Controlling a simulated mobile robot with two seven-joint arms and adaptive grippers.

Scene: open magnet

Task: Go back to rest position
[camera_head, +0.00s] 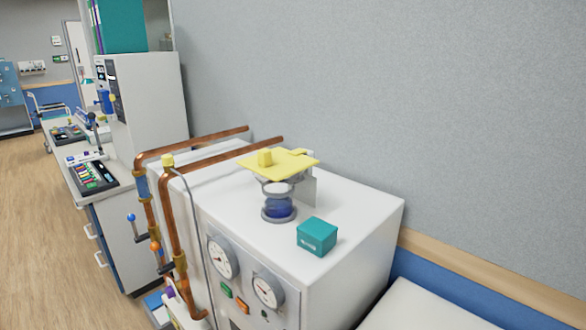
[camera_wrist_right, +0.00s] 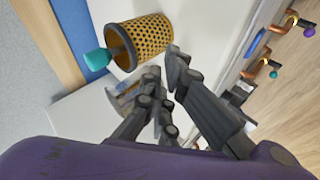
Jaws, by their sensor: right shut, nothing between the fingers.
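My right gripper (camera_wrist_right: 163,72) shows in the right wrist view, its dark fingers pointing up the picture. It is shut and empty. A yellow perforated cylinder (camera_wrist_right: 152,38) with a dark end disc and a teal knob (camera_wrist_right: 93,63) lies beyond the fingertips, over a white surface; whether the fingers touch it I cannot tell. Neither of my grippers shows in the head view, and my left gripper is in no view.
A white machine (camera_head: 350,220) with gauges and copper pipes (camera_head: 170,230) fills the head view's middle. On its top are a yellow plate (camera_head: 290,167) above a blue-filled glass (camera_head: 279,207) and a teal box (camera_head: 317,236). A grey wall (camera_head: 400,90) stands behind; floor (camera_head: 50,240) lies left.

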